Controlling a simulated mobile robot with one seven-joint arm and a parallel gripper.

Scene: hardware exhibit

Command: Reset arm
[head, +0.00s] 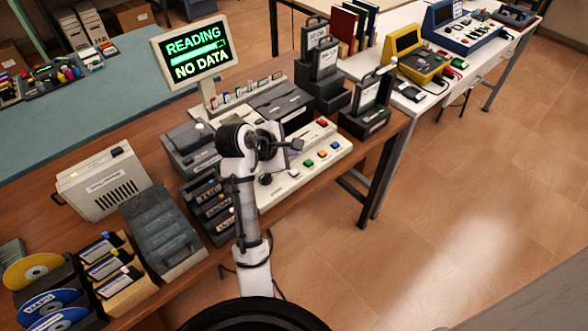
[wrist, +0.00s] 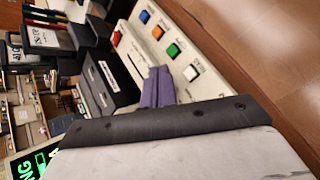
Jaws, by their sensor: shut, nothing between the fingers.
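My gripper (head: 296,145) is above the beige control console (head: 325,160) on the wooden table. In the wrist view its two purple-grey fingers (wrist: 158,86) are together and hold nothing. The console's coloured buttons lie beyond the fingers: red, blue, orange, green and white. My white arm reaches up from the bottom of the head view, is bent at the top, and hides part of the console. I cannot tell the exact height of the fingers above the console.
A monitor (head: 193,55) reads "READING NO DATA". Dark drive units (head: 281,106) stand behind the console, with black cartridge holders (head: 368,119) to the right. A beige box (head: 104,183), a grey bin (head: 162,232) and disc racks stand left. Open floor (head: 450,200) lies right.

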